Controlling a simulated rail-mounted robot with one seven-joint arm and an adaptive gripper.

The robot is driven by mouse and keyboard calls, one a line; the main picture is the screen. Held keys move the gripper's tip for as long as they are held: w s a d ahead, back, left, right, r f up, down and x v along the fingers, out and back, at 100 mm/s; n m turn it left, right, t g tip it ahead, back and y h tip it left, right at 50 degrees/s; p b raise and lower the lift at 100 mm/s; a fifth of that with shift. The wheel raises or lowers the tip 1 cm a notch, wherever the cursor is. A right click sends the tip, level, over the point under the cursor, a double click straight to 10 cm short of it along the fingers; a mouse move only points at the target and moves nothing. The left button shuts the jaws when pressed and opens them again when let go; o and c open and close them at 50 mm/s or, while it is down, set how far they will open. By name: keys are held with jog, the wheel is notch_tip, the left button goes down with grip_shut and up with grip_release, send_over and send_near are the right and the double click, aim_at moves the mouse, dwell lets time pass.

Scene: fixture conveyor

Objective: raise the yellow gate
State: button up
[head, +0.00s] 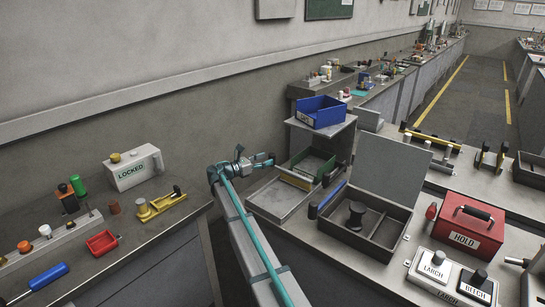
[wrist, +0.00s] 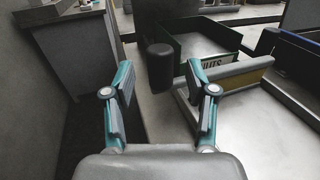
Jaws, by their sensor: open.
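The yellow gate (head: 296,180) is a low bar with a yellow face across the front of a green-walled bin (head: 313,160). In the wrist view a grey-topped bar with a yellow face (wrist: 243,77), apparently the same gate, lies right of my fingers. It looks lowered. My gripper (head: 270,160) is just left of the bin. In the wrist view my gripper (wrist: 160,92) is open, its two teal fingers apart. A dark rounded knob (wrist: 160,66) shows between and beyond the fingertips; I cannot tell what it joins to or how far off it is.
A metal tray (head: 277,202) lies in front of the gate. A blue bin (head: 320,111) stands above on a shelf. An open grey box (head: 383,243) is to the right, beside a red HOLD box (head: 467,226). A gap separates the left bench from this one.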

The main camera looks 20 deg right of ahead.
aim_at(272, 157)
jog(key=shift+w+d+p, duration=0.2)
jog(key=shift+d, duration=0.85)
jog(key=shift+w+d+p, duration=0.15)
jog(key=shift+d, duration=0.9)
grip_shut()
